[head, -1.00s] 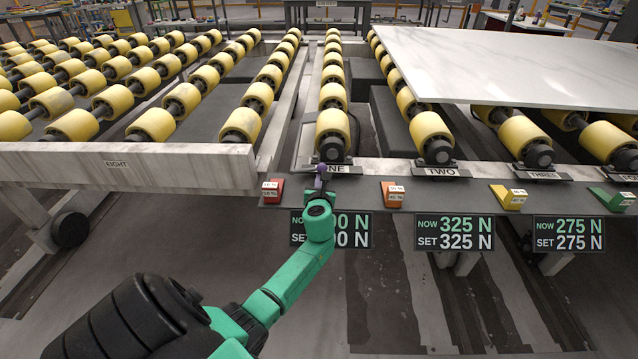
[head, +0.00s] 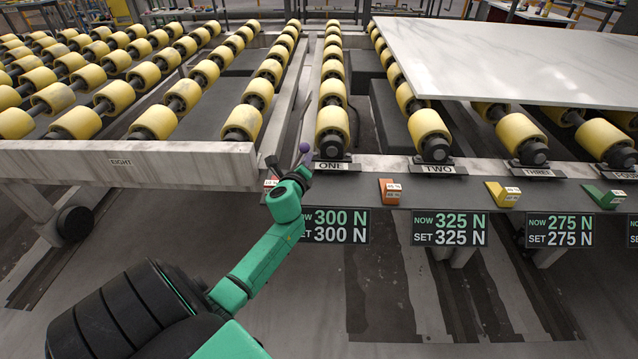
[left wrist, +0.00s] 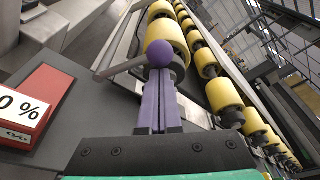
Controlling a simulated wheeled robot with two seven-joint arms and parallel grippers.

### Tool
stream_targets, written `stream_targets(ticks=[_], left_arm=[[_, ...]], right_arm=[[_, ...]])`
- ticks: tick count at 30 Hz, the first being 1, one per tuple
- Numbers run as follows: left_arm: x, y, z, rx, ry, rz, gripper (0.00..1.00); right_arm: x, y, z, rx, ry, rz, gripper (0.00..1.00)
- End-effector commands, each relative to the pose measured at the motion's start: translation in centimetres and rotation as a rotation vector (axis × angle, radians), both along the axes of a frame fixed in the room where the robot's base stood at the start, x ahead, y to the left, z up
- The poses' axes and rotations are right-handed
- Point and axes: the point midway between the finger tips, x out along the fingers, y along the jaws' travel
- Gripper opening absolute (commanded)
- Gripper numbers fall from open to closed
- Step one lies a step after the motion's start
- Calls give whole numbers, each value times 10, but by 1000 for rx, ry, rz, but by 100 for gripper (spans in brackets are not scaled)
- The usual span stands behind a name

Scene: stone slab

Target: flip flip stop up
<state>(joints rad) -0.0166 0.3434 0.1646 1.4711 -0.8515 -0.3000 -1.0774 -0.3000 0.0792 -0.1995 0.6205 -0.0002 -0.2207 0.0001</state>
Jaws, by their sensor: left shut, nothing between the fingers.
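My left gripper (head: 302,158) is shut with nothing between its purple fingers. A purple ball is at their tip, just left of the ONE label (head: 331,166). In the left wrist view the shut fingers (left wrist: 161,98) and ball are in front of the nearest yellow roller. A thin grey bar (left wrist: 120,66) runs to the left from behind the ball; I cannot tell whether it touches. In the head view a thin dark bar (head: 303,124) slants up beside the lane ONE roller; it may be the flip stop. Its lower end is hidden by the gripper.
A pale slab (head: 520,62) lies on the rollers at the right. Orange (head: 389,192), yellow (head: 502,194) and green (head: 605,197) wedge boxes line the front ledge. A red box (left wrist: 38,98) is left of the gripper. The lane ONE display (head: 338,227) reads 300 N twice.

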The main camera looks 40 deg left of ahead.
Motion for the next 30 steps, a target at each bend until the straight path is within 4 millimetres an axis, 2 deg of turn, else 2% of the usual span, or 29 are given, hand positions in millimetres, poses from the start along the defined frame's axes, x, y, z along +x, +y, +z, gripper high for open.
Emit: stream_targets(ticks=[15, 30], left_arm=[[-18, 24, 13, -291, -221, 2, 0], [-22, 29, 15, -348, -264, 1, 0]], right_arm=[[0, 0, -12, 0, 0, 0, 50], [0, 0, -13, 0, 0, 1, 50]])
